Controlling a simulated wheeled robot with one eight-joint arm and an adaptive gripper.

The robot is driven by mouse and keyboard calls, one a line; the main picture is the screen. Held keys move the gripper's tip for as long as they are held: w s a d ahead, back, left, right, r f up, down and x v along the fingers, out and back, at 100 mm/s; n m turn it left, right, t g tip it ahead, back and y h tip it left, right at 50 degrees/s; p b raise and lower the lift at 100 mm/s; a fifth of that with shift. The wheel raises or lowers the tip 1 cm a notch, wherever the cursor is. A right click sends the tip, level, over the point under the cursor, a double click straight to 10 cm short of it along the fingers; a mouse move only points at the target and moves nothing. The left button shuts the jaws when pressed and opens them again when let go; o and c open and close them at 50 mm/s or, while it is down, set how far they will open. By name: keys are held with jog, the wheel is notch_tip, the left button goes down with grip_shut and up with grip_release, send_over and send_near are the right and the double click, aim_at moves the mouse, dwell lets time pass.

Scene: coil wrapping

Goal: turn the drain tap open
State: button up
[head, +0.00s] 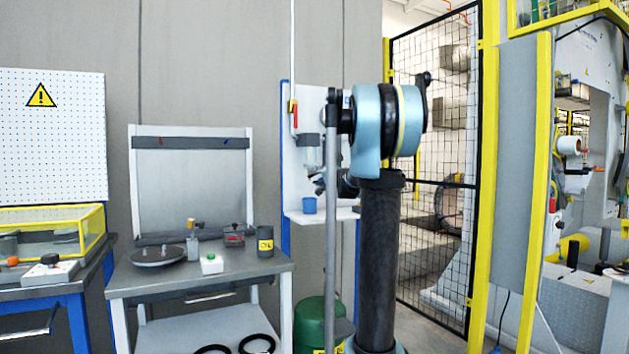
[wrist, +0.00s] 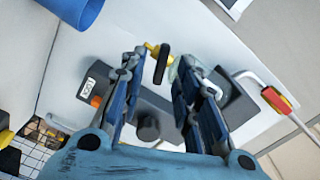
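The drain tap (wrist: 162,63), a black lever on a yellow stem, is in the wrist view between my fingertips. My gripper (wrist: 158,66) is open around the tap, with a finger on each side and visible gaps; I cannot tell whether either finger touches it. In the head view my gripper (head: 319,183) is small and partly behind my arm, just below a clear bowl (head: 311,157) on the wall panel. The tap cannot be made out there. A blue cup (head: 309,205) stands on the shelf below; it also shows in the wrist view (wrist: 78,8).
A red and yellow valve (head: 294,112) sits on the white pipe above; it also shows in the wrist view (wrist: 276,100). A grey workbench (head: 185,281) with several small items stands left. A black mesh fence (head: 432,130) stands right.

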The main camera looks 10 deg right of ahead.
jog(key=shift+x, duration=1.2)
